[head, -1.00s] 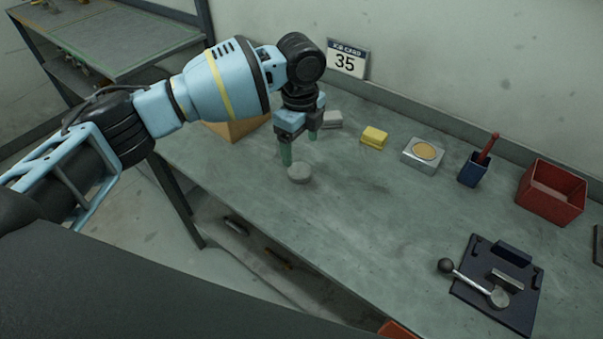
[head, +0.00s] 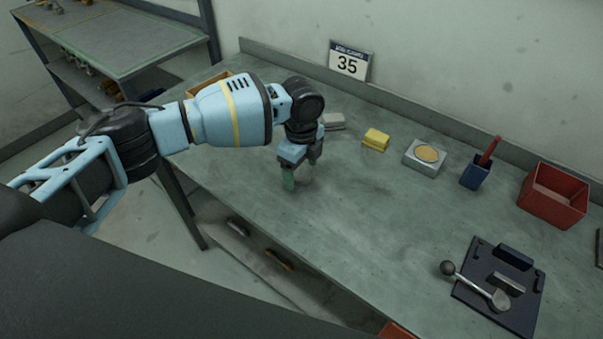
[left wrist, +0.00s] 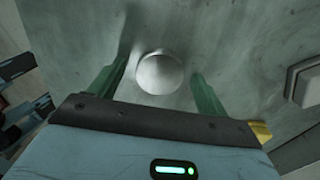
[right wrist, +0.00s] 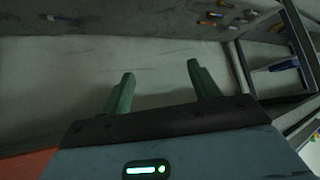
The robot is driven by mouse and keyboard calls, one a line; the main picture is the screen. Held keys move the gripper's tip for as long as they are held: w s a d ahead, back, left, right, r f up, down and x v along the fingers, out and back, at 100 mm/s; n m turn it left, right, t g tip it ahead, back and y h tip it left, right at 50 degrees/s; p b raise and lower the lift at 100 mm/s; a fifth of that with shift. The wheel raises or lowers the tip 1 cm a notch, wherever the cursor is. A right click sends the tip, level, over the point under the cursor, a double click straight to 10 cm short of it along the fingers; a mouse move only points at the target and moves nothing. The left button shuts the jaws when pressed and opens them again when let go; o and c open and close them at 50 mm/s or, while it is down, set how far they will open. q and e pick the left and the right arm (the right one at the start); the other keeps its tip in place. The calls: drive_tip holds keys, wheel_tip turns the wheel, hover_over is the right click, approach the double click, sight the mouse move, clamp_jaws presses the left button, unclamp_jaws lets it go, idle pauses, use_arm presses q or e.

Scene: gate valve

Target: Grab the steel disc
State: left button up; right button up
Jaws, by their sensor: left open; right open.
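The steel disc (left wrist: 160,72) is a round, pale grey piece on the grey-green bench. In the left wrist view it lies between the two green fingers of my left gripper, with gaps on both sides. In the head view my left gripper (head: 301,174) points down over the bench at the disc's place, and its fingers mostly hide the disc. My left gripper is open and does not hold the disc. My right gripper (right wrist: 160,75) is open and empty, away from the disc, and shows only in the right wrist view.
Behind the left gripper stand a grey block (head: 333,121), a yellow block (head: 376,140) and a metal block with a tan round top (head: 424,161). The bench middle is clear.

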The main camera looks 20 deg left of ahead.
sight(301, 172)
use_arm(q)
drive_tip(key=shift+c, duration=0.5)
drive_tip(key=c, duration=1.2)
drive_tip(key=shift+r, duration=0.15)
wheel_tip(301, 172, up, 10)
drive_tip(key=shift+f, duration=0.1)
